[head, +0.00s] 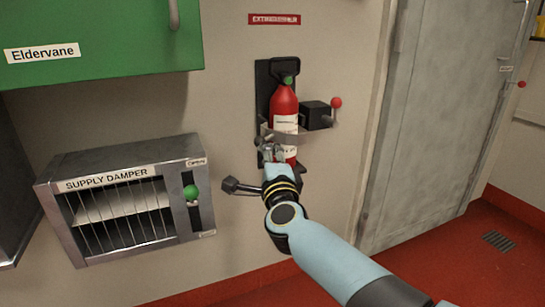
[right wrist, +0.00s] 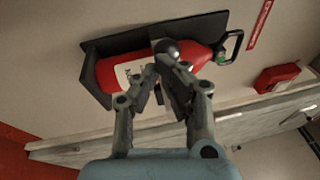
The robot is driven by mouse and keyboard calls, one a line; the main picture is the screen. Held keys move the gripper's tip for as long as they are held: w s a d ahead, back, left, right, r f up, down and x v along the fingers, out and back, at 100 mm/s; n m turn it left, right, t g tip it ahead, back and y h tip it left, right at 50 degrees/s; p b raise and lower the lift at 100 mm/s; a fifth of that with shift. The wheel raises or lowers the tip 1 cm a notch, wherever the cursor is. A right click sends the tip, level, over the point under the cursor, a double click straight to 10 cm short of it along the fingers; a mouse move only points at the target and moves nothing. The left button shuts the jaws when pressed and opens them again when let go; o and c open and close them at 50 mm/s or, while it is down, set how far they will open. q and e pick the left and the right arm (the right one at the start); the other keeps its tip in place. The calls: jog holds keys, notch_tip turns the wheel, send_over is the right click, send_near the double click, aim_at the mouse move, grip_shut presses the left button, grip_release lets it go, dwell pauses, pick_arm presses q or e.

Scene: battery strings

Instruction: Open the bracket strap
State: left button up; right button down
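A red fire extinguisher (head: 284,102) stands upright in a dark wall bracket (head: 262,80). A grey metal strap (head: 300,131) runs across its front below the middle. My right gripper (head: 268,147) is at the left end of this strap, in front of the extinguisher. In the right wrist view the extinguisher (right wrist: 120,72) lies sideways, with a dark round knob (right wrist: 185,51) in front of it. The fingertips (right wrist: 165,72) are close together beside that knob. Whether they touch or grip it is unclear. My left gripper is out of view.
A black box (head: 316,115) and a red-ball lever (head: 336,103) are right of the extinguisher. A supply damper box (head: 120,173) with a green knob (head: 190,192) is on the left. A green cabinet (head: 110,40) hangs above it. A grey door (head: 430,120) is on the right.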

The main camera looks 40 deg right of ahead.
dwell(0.7)
jog(key=shift+w+a+r+m+h, duration=0.1)
jog(key=shift+w+a+m+h, duration=0.2)
jog(key=shift+h, duration=0.2)
jog(key=shift+m+g+h, duration=0.5)
jog(key=shift+g+h, duration=0.2)
jog(key=shift+w+a, duration=1.75)
jog(key=shift+w, duration=0.3)
jog(key=shift+w+a, duration=0.1)
jog(key=shift+w, duration=0.05)
